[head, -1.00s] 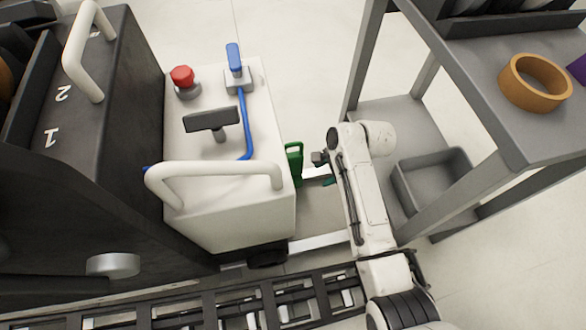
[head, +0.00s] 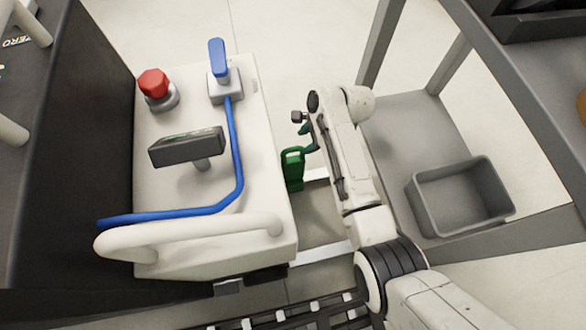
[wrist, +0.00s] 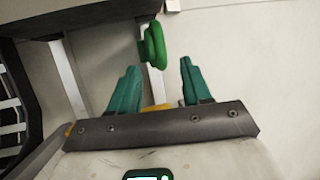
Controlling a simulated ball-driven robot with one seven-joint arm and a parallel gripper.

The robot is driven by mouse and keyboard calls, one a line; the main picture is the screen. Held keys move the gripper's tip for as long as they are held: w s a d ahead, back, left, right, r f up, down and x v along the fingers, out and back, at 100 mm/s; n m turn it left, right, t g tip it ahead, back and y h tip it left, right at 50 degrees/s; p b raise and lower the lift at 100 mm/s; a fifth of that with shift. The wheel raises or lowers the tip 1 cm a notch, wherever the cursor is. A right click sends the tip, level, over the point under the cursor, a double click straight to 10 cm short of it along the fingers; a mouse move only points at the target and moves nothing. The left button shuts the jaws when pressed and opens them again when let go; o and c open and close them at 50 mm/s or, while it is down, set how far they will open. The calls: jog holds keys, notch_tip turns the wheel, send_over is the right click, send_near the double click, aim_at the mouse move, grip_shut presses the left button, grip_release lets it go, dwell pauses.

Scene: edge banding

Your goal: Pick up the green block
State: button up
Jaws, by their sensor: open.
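The green block (head: 293,168) is in the head view, close beside the right side of the white machine. It has a raised handle-like part at its top. In the wrist view the green block (wrist: 153,46) appears beyond the fingertips, roughly between them and nearer the left one. My gripper (wrist: 156,80) has two teal fingers spread apart with nothing between them. In the head view my gripper (head: 307,140) is partly hidden by my arm, just right of the block. I cannot tell whether a finger touches it.
The white machine (head: 200,100) carries a red knob (head: 154,84), a blue lever (head: 218,62), a dark panel (head: 186,146) and a white handle (head: 180,236). A grey bin (head: 430,200) sits on a low shelf at right. Pale floor (head: 300,45) is open behind.

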aim_at(298, 148)
jog(key=shift+b+x, duration=2.55)
jog(key=shift+x, duration=1.35)
jog(key=shift+c, duration=0.3)
jog(key=shift+d, duration=0.1)
grip_shut()
